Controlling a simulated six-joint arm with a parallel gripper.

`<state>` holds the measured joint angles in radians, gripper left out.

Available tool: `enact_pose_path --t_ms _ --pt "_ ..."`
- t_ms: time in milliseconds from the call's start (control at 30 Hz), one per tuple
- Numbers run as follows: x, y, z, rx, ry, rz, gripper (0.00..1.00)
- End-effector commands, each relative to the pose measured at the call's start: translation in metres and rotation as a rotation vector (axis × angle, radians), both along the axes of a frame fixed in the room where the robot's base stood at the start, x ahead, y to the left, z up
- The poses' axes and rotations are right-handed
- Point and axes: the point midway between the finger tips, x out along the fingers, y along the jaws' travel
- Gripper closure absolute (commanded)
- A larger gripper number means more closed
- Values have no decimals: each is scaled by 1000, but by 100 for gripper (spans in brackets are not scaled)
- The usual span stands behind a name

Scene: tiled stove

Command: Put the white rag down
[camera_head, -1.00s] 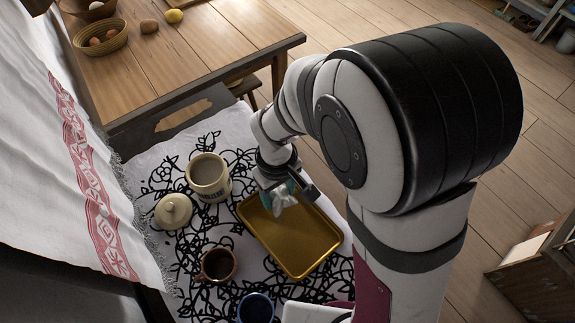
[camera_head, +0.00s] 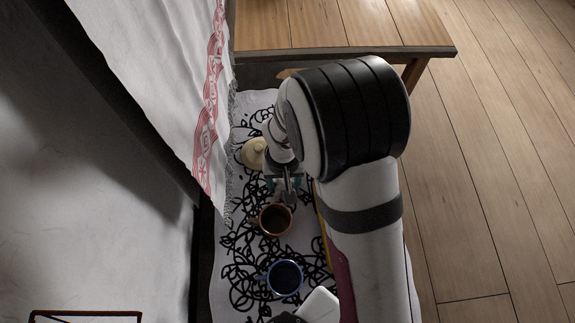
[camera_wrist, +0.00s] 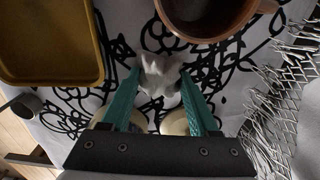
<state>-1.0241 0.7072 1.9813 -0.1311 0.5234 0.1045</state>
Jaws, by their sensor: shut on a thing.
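The white rag (camera_wrist: 159,72) is a small crumpled bundle between the teal fingers of my gripper (camera_wrist: 160,82) in the wrist view. The gripper is shut on it. In the camera_head view my gripper (camera_head: 286,188) points down over the patterned cloth, just beyond the brown mug (camera_head: 276,219). The rag is hard to make out there. In the wrist view the rag is just below the brown mug (camera_wrist: 205,14) and right of the golden tray (camera_wrist: 92,70). I cannot tell whether the rag touches the cloth.
The blue mug (camera_head: 285,278) stands nearer than the brown one. The cream lid (camera_head: 254,153) lies beyond my gripper to the left. A hanging white cloth with a red border (camera_head: 212,100) runs along the left. My arm hides most of the tray. A wooden table (camera_head: 340,25) stands behind.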

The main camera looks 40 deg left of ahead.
Motion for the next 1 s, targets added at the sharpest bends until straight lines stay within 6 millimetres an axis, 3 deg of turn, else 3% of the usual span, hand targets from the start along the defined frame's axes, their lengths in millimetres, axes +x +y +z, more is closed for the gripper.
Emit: enact_pose_path --t_ms 333,367,500,833,1000 --pt "0 0 -5 0 0 0 99" --pt "0 0 -5 0 0 0 35" --pt "0 0 -4 0 0 0 10" --pt "1 0 -1 2 -1 0 9" --pt "1 1 29 6 -4 1 9"
